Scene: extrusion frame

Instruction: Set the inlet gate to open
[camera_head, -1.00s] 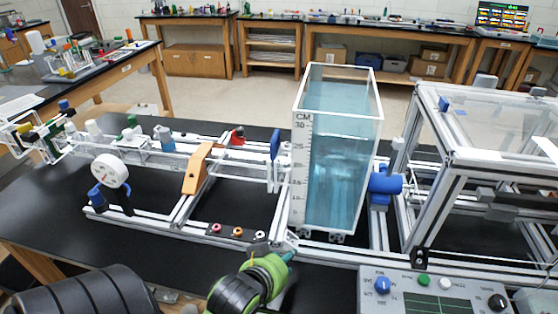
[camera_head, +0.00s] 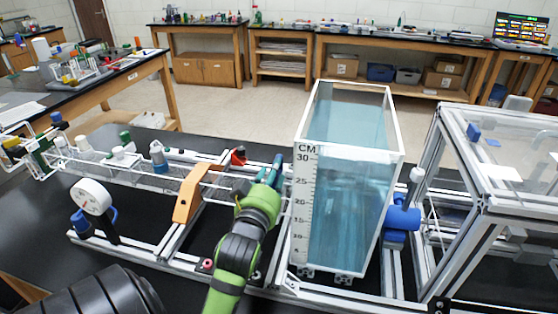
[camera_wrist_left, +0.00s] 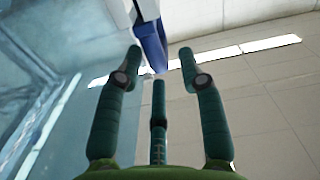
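A blue paddle-shaped handle (camera_head: 279,159) stands at the left side of the clear water tank (camera_head: 348,205), and I take it for the inlet gate's handle. My left gripper (camera_head: 270,178) is raised close in front of it and partly covers it. In the left wrist view the blue handle (camera_wrist_left: 152,45) hangs from a white part, beyond the gap between the spread teal fingers (camera_wrist_left: 160,68). The fingers are open, and no grip on the handle shows. Whether a finger touches it, I cannot tell. My right gripper is not in view.
A blue valve-like fitting (camera_head: 402,218) is on the tank's right side. An aluminium frame with clear panels (camera_head: 500,150) stands at the right. An orange bracket (camera_head: 191,194) and a white round gauge (camera_head: 91,197) are at the left.

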